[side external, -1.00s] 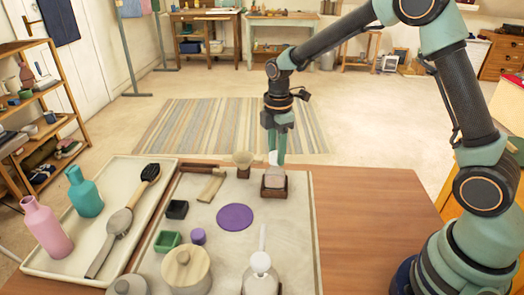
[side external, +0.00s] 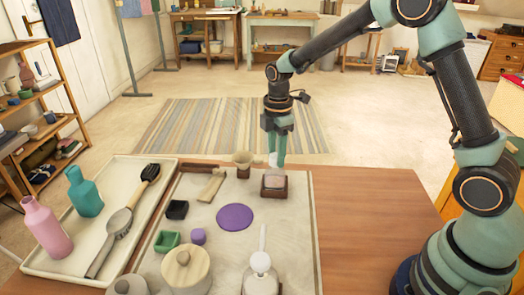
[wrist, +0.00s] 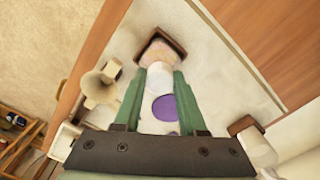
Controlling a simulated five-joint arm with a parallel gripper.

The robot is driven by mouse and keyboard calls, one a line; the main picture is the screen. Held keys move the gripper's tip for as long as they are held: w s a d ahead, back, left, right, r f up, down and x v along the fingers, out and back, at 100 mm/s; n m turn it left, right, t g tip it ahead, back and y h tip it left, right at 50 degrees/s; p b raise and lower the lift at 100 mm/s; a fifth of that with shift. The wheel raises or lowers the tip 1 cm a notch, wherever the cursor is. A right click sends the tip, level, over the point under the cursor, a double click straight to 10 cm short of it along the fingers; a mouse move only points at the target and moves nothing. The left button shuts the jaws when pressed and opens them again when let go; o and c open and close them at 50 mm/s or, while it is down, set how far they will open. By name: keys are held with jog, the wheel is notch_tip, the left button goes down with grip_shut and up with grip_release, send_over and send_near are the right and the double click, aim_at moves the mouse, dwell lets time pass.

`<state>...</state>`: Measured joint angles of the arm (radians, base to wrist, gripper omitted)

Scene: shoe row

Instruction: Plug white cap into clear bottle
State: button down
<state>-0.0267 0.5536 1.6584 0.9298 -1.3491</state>
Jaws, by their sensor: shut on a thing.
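My gripper (side external: 277,158) is shut on the white cap (side external: 273,160), which shows between the fingertips. In the wrist view the cap (wrist: 158,70) sits between the two green fingers. A pale, see-through pinkish body, which looks like the clear bottle (side external: 274,181), stands in a dark brown square holder (side external: 274,193) just below the cap. The bottle also shows in the wrist view (wrist: 158,52), right beyond the cap. The cap is over the bottle or at its top; I cannot tell whether they touch. The bottle's mouth is hidden.
A beige funnel-like cup (side external: 243,160) stands close left of the holder. A purple disc (side external: 235,217) lies on the pale mat. A white-topped object (side external: 260,262) stands nearer the front. A tray (side external: 60,262) with pink and teal bottles and a brush is at left. Bare table lies at right.

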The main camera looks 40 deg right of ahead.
dwell(0.5)
jog(key=shift+c, duration=1.9)
grip_release()
jog(key=shift+c, duration=0.4)
jog(key=shift+r, duration=3.45)
jog(key=shift+r, duration=0.1)
jog(key=s+r+m+t, duration=0.2)
jog(key=s+r+m, duration=0.2)
jog(key=s+m, duration=0.4)
jog(key=s+d+r+m+t, duration=0.1)
jog(key=s+r+m+t, duration=0.2)
jog(key=s+m, duration=0.4)
jog(key=shift+s+r+m+t, duration=0.3)
jog(key=shift+s+r+m, duration=0.1)
jog(key=shift+s+r, duration=0.35)
